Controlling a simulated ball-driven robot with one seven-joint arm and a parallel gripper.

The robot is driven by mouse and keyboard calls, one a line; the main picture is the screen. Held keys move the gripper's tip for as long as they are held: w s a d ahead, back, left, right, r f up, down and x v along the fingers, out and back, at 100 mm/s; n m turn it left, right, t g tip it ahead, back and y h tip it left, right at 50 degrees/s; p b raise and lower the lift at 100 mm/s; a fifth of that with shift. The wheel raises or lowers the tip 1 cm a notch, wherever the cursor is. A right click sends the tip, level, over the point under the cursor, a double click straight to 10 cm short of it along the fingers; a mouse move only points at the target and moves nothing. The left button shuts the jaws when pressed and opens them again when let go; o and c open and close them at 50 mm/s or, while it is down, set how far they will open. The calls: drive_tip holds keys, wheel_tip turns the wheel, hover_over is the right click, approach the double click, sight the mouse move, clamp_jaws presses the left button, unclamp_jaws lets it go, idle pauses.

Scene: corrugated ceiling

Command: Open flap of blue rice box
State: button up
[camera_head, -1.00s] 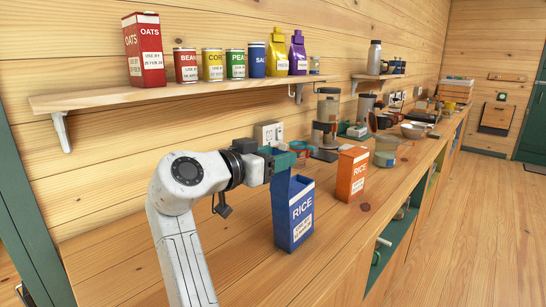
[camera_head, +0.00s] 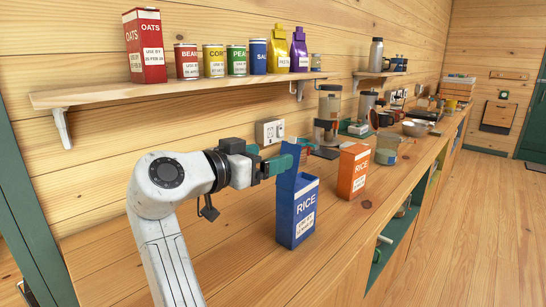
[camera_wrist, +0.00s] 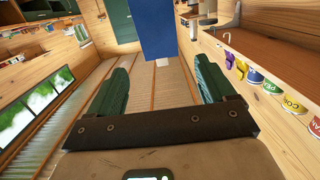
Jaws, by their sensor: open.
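The blue rice box (camera_head: 297,217) stands upright on the wooden counter, label facing me. Its blue flap (camera_head: 287,180) stands raised on the left side of the top. My gripper (camera_head: 288,156) is at the height of the flap, with its teal fingers partly hidden behind it. In the wrist view, my gripper (camera_wrist: 160,63) has its two green fingers wide apart with nothing between them. A blue panel (camera_wrist: 153,28), part of the box or its flap, lies beyond the fingertips. I cannot tell whether a finger touches the flap.
An orange rice box (camera_head: 353,172) stands behind and to the right. A glass container (camera_head: 386,152) and a blender (camera_head: 328,112) stand further back. A shelf (camera_head: 180,88) with cans and boxes runs above my arm. The counter in front is clear.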

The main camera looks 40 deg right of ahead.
drive_tip(key=a, duration=0.7)
drive_tip(key=shift+s+a+r, duration=0.2)
drive_tip(key=shift+a+r, duration=0.1)
drive_tip(key=shift+r, duration=0.05)
drive_tip(key=shift+c, duration=0.4)
